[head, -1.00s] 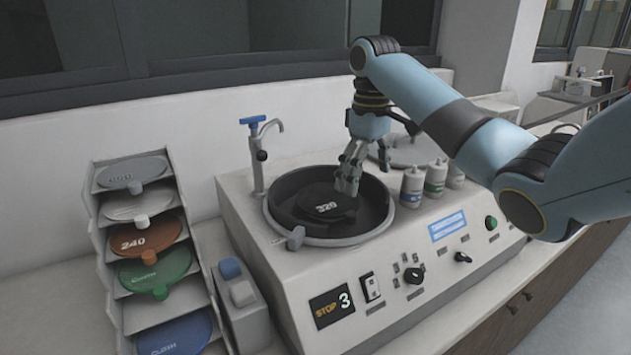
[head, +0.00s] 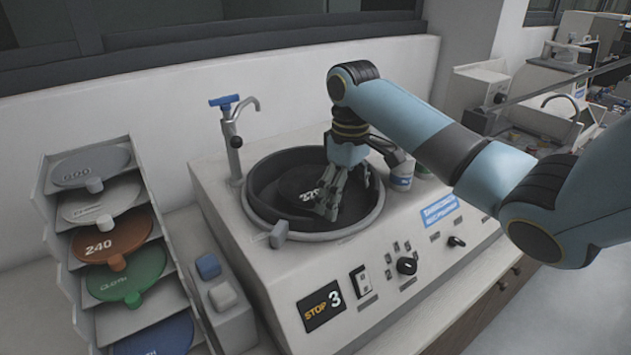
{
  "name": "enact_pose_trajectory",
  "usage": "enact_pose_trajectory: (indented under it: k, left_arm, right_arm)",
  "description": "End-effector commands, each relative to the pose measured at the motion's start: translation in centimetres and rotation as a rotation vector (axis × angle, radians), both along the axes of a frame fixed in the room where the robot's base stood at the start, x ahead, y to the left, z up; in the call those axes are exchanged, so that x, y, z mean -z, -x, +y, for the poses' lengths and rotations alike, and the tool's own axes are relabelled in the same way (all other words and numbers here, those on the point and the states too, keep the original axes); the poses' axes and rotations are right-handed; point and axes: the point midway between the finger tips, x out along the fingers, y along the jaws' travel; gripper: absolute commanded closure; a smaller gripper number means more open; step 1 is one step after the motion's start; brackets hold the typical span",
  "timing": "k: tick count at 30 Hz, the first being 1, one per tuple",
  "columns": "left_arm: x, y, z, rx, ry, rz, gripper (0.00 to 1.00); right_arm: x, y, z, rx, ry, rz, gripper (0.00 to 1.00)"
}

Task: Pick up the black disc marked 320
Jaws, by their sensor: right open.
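The black disc marked 320 (head: 298,184) lies flat in the round black bowl (head: 262,214) of the machine. Its white number is partly covered by my right gripper. My right gripper (head: 330,212) reaches down into the bowl with its fingers apart, over the right part of the disc. I cannot tell whether the fingers touch the disc. My left gripper is not in the picture.
A rack (head: 62,290) of several coloured discs stands at the left. A tap with a blue handle (head: 224,101) rises behind the bowl. A grey lug (head: 279,234) sits on the bowl's front rim. Bottles (head: 402,176) stand to the right.

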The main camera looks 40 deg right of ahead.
Motion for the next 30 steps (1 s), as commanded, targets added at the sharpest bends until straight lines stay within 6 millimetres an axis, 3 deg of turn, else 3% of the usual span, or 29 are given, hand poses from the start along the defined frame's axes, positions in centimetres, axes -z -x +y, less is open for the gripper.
enact_pose_trajectory:
  k: [6,14,27,30]
  left_arm:
    - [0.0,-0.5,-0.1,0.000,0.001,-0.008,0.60]
    - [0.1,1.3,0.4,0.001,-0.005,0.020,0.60]
    - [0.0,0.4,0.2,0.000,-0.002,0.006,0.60]
    - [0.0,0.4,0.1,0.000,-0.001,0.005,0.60]
  right_arm:
    - [0.0,0.0,0.1,0.000,0.000,-0.001,0.02]
    - [0.0,0.0,0.1,0.000,0.000,-0.001,0.36]
    - [0.0,0.0,0.0,0.000,0.001,-0.002,0.94]
    - [-0.1,-0.1,0.0,0.000,0.002,-0.003,1.00]
